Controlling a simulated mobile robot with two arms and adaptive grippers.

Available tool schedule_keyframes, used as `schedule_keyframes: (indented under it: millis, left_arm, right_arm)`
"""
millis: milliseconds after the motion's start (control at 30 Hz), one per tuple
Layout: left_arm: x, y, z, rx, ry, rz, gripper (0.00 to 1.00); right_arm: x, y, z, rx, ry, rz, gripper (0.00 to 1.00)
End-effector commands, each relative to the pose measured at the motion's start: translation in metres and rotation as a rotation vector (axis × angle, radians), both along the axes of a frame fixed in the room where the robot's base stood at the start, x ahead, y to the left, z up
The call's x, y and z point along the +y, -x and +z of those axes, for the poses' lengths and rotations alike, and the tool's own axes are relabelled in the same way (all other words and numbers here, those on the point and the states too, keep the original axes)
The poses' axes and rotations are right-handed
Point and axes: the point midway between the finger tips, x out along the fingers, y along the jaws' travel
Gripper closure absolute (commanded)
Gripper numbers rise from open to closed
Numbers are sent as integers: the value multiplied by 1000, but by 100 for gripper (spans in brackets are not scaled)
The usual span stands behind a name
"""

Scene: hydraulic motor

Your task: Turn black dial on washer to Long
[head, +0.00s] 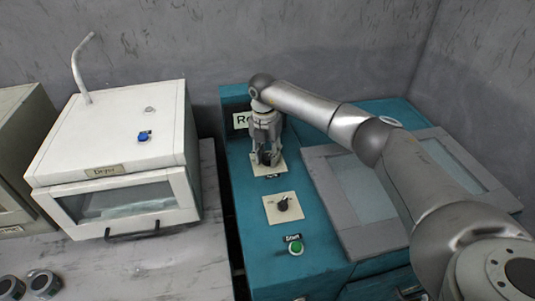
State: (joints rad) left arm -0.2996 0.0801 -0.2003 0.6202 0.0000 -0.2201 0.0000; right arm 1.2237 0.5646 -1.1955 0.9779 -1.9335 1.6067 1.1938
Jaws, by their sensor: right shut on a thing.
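The teal washer (238,200) stands at the centre and right. My right gripper (266,162) points down at its top and is shut on a black dial (266,158) on the rear cream plate (280,163). The dial is mostly hidden between the fingers, so its setting cannot be read. A second black dial (283,205) sits free on the front cream plate (273,216); its markings are too small to read. My left gripper is not in view.
A green button (295,248) with a "Start" label (292,238) is at the washer's front. Round dark-rimmed items (44,284) lie at lower left. A grey-framed lid (325,200) lies under my right arm.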

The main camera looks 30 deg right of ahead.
Motion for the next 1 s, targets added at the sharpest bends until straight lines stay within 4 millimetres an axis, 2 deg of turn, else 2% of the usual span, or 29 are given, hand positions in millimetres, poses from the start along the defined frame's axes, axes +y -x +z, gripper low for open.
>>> schedule_keyframes:
  millis: [200, 433, 1000]
  left_arm:
    - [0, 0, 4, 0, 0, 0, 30]
    - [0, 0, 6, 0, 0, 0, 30]
    - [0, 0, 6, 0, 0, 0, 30]
  right_arm:
    - [0, -1, 1, -2, 0, -149, 92]
    - [0, -1, 1, -2, 0, -245, 92]
    - [0, -1, 1, -3, -1, -286, 92]
